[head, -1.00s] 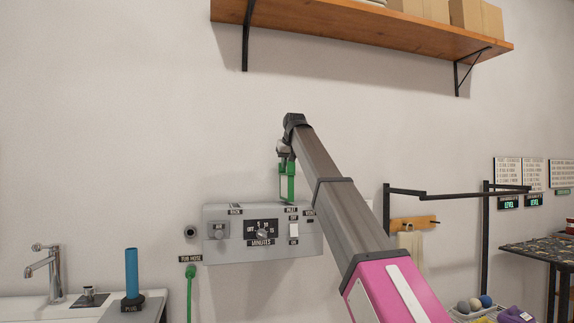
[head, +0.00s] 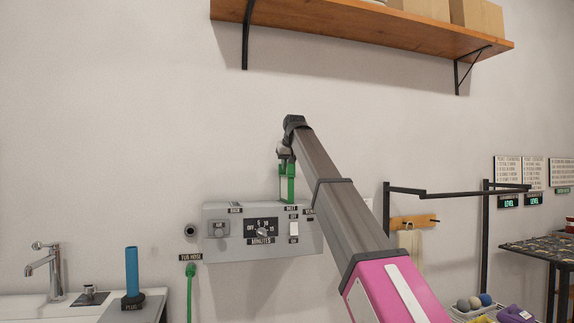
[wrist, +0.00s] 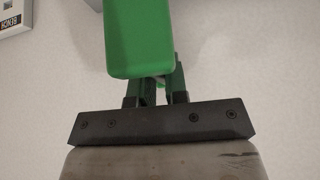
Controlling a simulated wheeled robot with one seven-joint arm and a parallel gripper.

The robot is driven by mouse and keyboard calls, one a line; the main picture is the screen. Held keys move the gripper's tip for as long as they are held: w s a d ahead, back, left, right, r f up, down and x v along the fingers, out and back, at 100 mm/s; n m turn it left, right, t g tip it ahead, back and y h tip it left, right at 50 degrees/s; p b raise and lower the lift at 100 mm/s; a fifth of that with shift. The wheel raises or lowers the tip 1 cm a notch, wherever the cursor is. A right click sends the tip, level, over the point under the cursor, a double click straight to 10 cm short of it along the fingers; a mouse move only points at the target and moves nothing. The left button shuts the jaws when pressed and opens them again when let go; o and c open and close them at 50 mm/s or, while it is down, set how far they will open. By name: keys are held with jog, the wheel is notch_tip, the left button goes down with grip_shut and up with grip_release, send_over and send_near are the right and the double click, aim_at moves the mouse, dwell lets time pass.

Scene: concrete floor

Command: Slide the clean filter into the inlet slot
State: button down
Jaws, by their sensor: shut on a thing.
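My gripper (head: 286,162) is shut on the clean filter (head: 290,185), a narrow green frame that hangs upright below it. In the wrist view the green filter (wrist: 138,45) fills the top middle, beyond the dark fingers (wrist: 158,90). The grey control box (head: 220,246) is on the wall. Its inlet label (head: 291,209) is near the top edge, right of centre. The filter's lower end is at that top edge, just above the label. The slot itself is not visible, and I cannot tell whether the filter touches or enters it.
The box carries a minutes dial (head: 263,231) and a white switch (head: 293,229). A green hose (head: 190,292) hangs at its left. A wooden shelf (head: 360,25) is above. A black rail (head: 440,192) stands at the right. The wall around the gripper is bare.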

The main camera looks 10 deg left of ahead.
aim_at(292, 167)
jog(key=shift+f, duration=5)
jog(key=c, duration=1.1)
grip_release()
jog(key=shift+o, duration=0.2)
jog(key=shift+r, duration=0.1)
jog(key=v, duration=1)
jog(key=shift+s+d+r, duration=0.1)
jog(key=shift+s+r, duration=0.1)
jog(key=shift+r, duration=0.1)
